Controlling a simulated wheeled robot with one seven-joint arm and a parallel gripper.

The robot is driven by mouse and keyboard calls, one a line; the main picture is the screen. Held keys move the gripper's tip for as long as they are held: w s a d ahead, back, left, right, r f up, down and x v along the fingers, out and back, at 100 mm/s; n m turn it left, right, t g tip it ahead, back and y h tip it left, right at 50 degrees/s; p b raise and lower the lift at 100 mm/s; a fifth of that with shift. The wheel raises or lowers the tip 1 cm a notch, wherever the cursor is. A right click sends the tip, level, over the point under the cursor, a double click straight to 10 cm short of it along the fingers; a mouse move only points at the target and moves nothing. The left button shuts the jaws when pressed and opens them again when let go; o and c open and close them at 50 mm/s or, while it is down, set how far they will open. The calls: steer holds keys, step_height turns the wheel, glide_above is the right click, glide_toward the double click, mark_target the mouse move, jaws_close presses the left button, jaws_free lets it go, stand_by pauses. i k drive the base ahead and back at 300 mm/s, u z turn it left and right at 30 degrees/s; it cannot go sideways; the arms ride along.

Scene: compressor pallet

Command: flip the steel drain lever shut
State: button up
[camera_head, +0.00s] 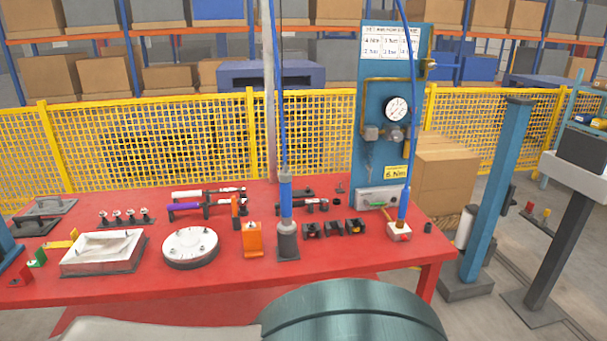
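I cannot make out a steel drain lever for certain. A blue upright panel (366,100) stands at the back right of the red table, with a round white gauge (397,109) and grey fittings (372,133) on brass pipe. A small thin grey part (370,160) hangs below the fittings, too small to identify. A brass fitting (429,64) sticks out at the panel's upper right. My gripper is not in view. A large teal rounded body at the bottom edge hides the table's front middle; I cannot tell what it is.
The red table (340,262) holds a metal tray (103,252), a round white flange (190,246), an orange block (252,239) and a grey-blue upright tool (287,225) on a blue hose. A blue post (497,190) stands right. Yellow fencing (200,140) runs behind.

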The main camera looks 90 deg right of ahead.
mark_target(368, 167)
steer(key=z, duration=3.6)
steer(key=k, duration=0.65)
steer(key=z, duration=0.45)
steer(key=i, duration=1.6)
steer(key=u, duration=0.85)
